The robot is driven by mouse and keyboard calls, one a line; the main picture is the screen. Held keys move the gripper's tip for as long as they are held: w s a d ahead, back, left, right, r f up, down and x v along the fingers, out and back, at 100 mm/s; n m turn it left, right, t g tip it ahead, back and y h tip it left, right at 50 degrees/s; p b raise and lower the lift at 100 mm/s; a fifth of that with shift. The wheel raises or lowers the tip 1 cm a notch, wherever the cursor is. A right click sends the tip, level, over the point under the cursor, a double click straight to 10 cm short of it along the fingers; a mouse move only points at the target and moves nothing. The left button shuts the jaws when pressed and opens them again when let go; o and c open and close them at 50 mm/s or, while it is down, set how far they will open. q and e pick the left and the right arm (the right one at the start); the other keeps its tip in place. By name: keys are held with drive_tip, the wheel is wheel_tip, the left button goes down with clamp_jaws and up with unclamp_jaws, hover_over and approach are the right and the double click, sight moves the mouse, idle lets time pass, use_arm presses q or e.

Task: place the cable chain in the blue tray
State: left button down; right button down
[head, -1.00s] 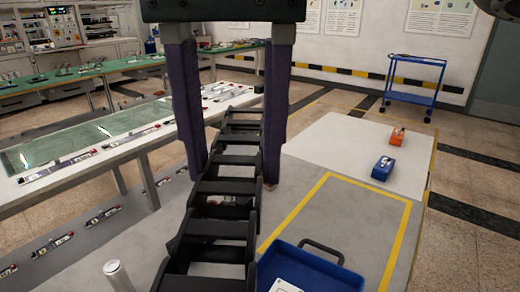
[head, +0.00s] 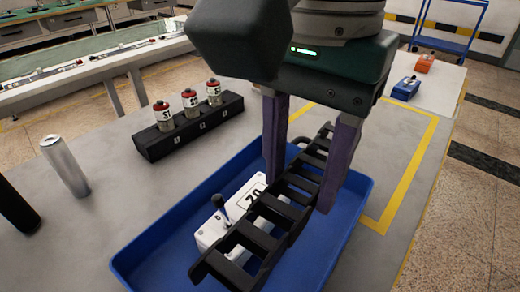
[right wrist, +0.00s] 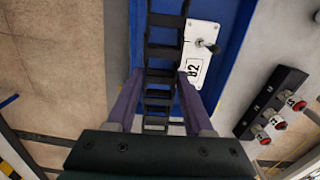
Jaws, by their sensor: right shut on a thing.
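The black ladder-like cable chain (head: 255,238) is stretched out over the blue tray (head: 345,235) in the head view. My right gripper (head: 300,193) is shut on the chain, with its purple fingers on either side of it. In the right wrist view, the chain (right wrist: 163,52) runs between the fingers with the tray's blue floor (right wrist: 236,30) beneath. I cannot tell whether the chain touches the tray floor. A white box with a small lever (head: 212,232) lies in the tray, partly hidden under the chain. My left gripper is out of view.
A black rack (head: 190,130) with several red-capped bottles stands left of the tray. A silver cylinder (head: 65,165) and a black cylinder (head: 14,208) stand further left. Blue (head: 406,89) and orange (head: 425,63) items lie at the table's far right.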

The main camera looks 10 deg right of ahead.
sight(288, 256)
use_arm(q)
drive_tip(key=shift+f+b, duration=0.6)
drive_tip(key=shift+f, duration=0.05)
use_arm(e)
wheel_tip(288, 256, down, 11)
drive_tip(key=shift+f, duration=0.15)
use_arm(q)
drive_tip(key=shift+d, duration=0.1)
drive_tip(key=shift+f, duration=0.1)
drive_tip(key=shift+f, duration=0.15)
use_arm(e)
drive_tip(key=shift+f, duration=0.2)
drive_tip(key=c, duration=0.6)
unclamp_jaws()
drive_tip(key=shift+r, duration=0.1)
